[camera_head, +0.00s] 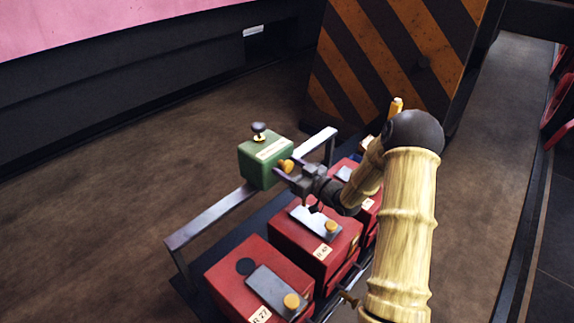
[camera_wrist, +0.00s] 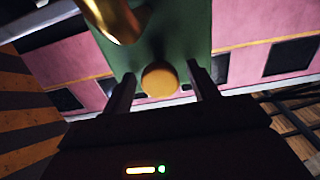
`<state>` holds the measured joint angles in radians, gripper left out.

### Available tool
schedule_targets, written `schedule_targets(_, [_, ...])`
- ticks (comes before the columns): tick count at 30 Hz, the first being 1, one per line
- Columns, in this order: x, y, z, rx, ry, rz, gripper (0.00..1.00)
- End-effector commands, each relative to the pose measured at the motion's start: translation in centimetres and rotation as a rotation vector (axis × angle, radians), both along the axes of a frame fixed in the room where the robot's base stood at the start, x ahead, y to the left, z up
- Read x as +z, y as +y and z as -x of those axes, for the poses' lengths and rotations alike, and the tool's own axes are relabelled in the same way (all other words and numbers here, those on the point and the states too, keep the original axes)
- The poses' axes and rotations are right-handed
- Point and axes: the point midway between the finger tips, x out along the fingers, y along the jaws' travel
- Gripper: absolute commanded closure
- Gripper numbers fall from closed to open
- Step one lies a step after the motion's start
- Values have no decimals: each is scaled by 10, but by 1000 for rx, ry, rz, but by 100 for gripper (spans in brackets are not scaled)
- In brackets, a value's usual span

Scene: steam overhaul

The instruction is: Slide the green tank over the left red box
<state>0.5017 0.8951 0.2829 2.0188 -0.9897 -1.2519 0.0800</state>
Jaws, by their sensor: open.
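The green tank (camera_head: 265,162) sits on a grey metal rail (camera_head: 212,214), with a dark knob on top and a yellow knob (camera_head: 286,166) on its side facing me. The left red box (camera_head: 243,277) is at the front, to the lower left of the tank; the tank is beside the middle red box (camera_head: 316,240), not over the left one. My gripper (camera_head: 285,171) is at the tank's near side. In the wrist view its open fingers (camera_wrist: 162,82) stand on either side of the yellow knob, with gaps visible; the green tank (camera_wrist: 185,35) fills the space behind.
A third red box (camera_head: 372,193) is farther back, partly hidden by my arm. A striped orange and black panel (camera_head: 385,55) rises behind. The floor (camera_head: 95,225) left of the rail is clear. The rail's bent end is at the front left.

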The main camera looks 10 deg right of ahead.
Motion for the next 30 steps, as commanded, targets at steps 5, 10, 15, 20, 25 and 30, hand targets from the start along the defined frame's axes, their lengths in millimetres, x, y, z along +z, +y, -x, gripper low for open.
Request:
schedule_targets(5, [0, 4, -5, 0, 1, 0, 41])
schedule_targets(10, [0, 4, -5, 0, 1, 0, 41])
schedule_targets(15, [0, 4, -5, 0, 0, 0, 72])
schedule_targets(20, [0, 4, -4, 0, 0, 0, 100])
schedule_targets(25, [0, 5, -5, 1, 0, 0, 100])
schedule_targets(30, [-1, 11, -8, -1, -2, -1, 100])
